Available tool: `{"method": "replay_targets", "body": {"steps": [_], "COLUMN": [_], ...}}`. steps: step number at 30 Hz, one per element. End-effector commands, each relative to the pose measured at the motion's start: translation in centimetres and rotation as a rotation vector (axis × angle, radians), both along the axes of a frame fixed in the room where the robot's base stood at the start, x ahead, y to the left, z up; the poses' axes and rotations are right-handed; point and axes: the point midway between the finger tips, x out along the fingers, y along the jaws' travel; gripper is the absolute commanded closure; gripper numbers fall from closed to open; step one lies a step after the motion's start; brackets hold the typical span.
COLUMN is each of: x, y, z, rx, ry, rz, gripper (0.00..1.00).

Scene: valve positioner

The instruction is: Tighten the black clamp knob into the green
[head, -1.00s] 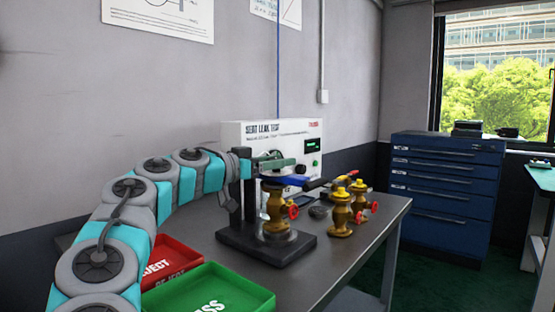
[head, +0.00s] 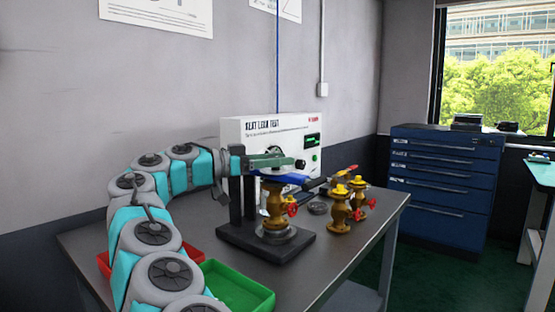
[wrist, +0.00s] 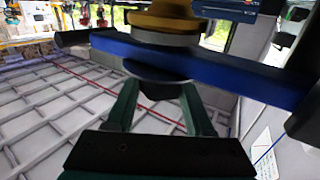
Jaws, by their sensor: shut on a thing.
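The blue clamp bar (head: 290,179) lies across the top of a brass valve (head: 274,199) on a black stand. In the wrist view the blue bar (wrist: 215,70) crosses the picture, with the valve's yellow body (wrist: 165,18) on its far side. The black clamp knob (wrist: 152,72) sits against the near side of the bar, between the two green fingers. My gripper (wrist: 158,88) is shut on the knob, whose sides are partly hidden by the fingers. In the head view my green gripper (head: 277,162) is just above the bar; the knob is not clear there.
The seat leak test box (head: 262,130) with a small green display (head: 313,140) stands behind. Several brass valves (head: 338,210) stand to the right. A green tray (head: 240,286) and a red tray (head: 190,254) lie at front left, partly behind my arm.

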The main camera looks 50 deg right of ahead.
Motion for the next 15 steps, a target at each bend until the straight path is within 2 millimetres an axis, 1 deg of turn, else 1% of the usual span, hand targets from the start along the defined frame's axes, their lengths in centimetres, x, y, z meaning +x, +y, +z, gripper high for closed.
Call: {"method": "replay_targets", "body": {"steps": [11, 12, 15], "x": [-0.02, -0.01, -0.01], "y": [-0.02, -0.03, -0.03], "z": [0.05, 0.05, 0.04], "rx": [0.000, 0.000, 0.000], "ry": [-0.001, -0.001, -0.001], "rz": [-0.002, -0.002, -0.002], "gripper": [1.00, 0.46, 0.35]}}
